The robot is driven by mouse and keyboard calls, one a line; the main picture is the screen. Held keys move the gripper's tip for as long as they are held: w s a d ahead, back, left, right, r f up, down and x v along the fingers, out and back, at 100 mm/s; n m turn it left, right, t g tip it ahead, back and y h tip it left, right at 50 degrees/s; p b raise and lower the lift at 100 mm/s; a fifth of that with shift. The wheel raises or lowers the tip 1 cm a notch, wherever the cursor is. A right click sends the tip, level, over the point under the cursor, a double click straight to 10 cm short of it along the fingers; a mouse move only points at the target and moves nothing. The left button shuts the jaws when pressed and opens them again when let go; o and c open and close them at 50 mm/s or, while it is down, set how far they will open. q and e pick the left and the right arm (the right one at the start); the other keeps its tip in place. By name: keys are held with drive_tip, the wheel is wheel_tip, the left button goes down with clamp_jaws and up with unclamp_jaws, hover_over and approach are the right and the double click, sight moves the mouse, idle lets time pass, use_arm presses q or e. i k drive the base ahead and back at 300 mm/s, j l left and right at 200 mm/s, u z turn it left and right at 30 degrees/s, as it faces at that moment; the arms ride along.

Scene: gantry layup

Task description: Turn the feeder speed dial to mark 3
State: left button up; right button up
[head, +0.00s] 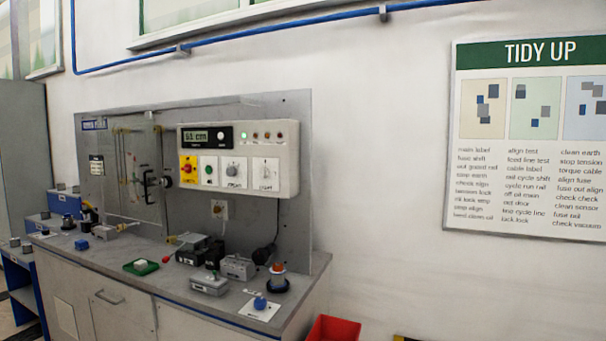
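The grey feeder speed dial (232,170) sits on a white plate on the front of the light control box (289,158). Lettering under it looks like "SPEED" but is small and blurred. I cannot read the dial's marks or where its pointer stands. Left of it are a green button (209,171) and a red knob on yellow (188,169). Right of it is a switch plate that looks labelled "LIGHT" (265,173). A display (196,136) above reads about "51 cm". Neither of my grippers is in view.
The box hangs on a grey back panel (300,215) above a bench (125,256). Several grey blocks, a green tray (141,267) and a blue knob (260,303) are on the bench. A red bin (334,328) stands at its right end. The space before the box looks clear.

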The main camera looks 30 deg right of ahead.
sight(231, 172)
drive_tip(key=z, duration=0.45)
drive_tip(key=i+j+z, duration=0.45)
drive_tip(key=j, duration=0.25)
drive_tip(key=i+j+z, duration=0.45)
drive_tip(key=j, duration=0.4)
